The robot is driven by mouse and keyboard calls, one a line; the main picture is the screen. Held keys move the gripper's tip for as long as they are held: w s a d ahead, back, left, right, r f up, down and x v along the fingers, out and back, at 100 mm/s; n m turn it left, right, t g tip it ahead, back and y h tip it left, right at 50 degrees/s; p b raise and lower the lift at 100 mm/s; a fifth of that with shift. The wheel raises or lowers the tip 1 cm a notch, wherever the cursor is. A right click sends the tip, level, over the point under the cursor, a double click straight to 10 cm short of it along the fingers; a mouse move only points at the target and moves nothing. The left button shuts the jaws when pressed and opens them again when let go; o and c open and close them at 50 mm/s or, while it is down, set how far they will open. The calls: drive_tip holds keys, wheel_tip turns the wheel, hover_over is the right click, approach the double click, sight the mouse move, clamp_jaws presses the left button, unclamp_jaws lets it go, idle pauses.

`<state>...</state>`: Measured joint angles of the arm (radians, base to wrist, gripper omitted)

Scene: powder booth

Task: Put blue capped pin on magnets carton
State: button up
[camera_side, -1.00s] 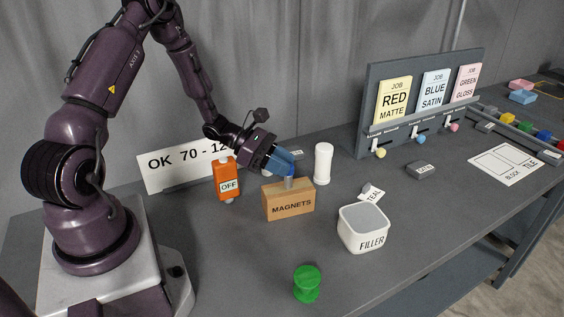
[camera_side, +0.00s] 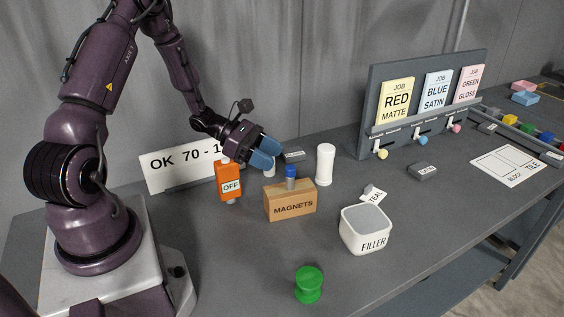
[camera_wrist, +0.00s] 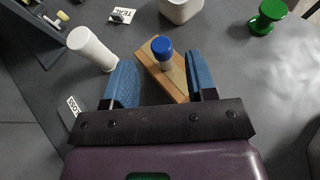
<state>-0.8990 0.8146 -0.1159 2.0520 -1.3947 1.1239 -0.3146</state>
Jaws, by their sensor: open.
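The blue capped pin (camera_side: 290,174) stands upright on top of the magnets carton (camera_side: 290,206), a tan box labelled MAGNETS. In the wrist view the pin's round blue cap (camera_wrist: 161,46) shows above the wooden-coloured carton top (camera_wrist: 176,83). My gripper (camera_side: 268,152) is open, with its blue fingers spread, above and behind the carton, to the left of the pin. In the wrist view, the open fingers (camera_wrist: 162,82) lie either side of the carton's near part, and the pin is beyond them, apart from both.
An orange OFF bottle (camera_side: 228,181) stands left of the carton. A white cylinder (camera_side: 325,164) stands close on its right. A FILLER tub (camera_side: 364,229) and green spool (camera_side: 309,284) are in front. A job-card rack (camera_side: 372,133) stands at the back right.

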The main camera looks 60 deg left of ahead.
drive_tip(key=v, duration=0.7)
drive_tip(key=s+d+r+m+g+y, duration=0.2)
drive_tip(key=s+d+r+m+y, duration=0.2)
drive_tip(key=d+r+m, duration=0.5)
drive_tip(key=s+d+r+m+g+y, duration=0.1)
drive_tip(key=s+d+r+m+y, duration=0.4)
drive_tip(key=m, duration=1.3)
drive_tip(key=s+d+r, duration=0.2)
drive_tip(key=d+r, duration=0.2)
drive_tip(key=r, duration=0.1)
drive_tip(key=shift+g, duration=0.4)
